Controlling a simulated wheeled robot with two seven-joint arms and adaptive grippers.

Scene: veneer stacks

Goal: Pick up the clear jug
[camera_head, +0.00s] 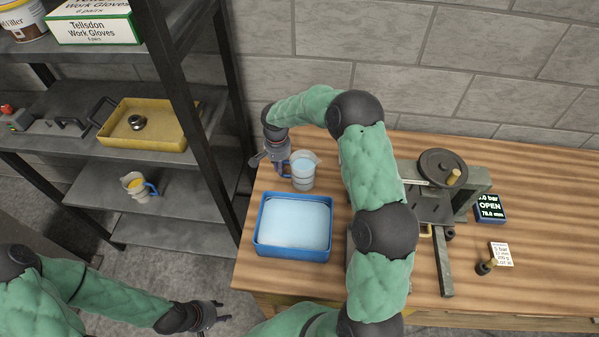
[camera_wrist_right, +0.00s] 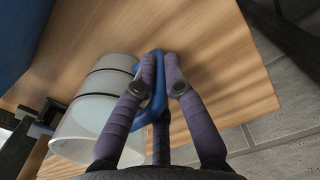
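The clear jug (camera_head: 303,172) stands on the wooden bench behind the blue tray, with pale blue liquid inside and a blue handle on its left side. My right gripper (camera_head: 281,163) is at the handle, left of the jug. In the right wrist view the jug (camera_wrist_right: 95,115) lies left of my right gripper (camera_wrist_right: 160,75), whose fingers close around the blue handle. The jug looks upright and on the bench. My left gripper (camera_head: 217,311) is low at the left, away from the bench, with its fingers apart and empty.
A blue tray (camera_head: 258,240) of pale liquid sits in front of the jug. My right arm crosses above the bench. A press with a handwheel (camera_head: 443,168) stands to the right. Metal shelves at left hold a yellow tray (camera_head: 165,139) and another jug (camera_head: 137,187).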

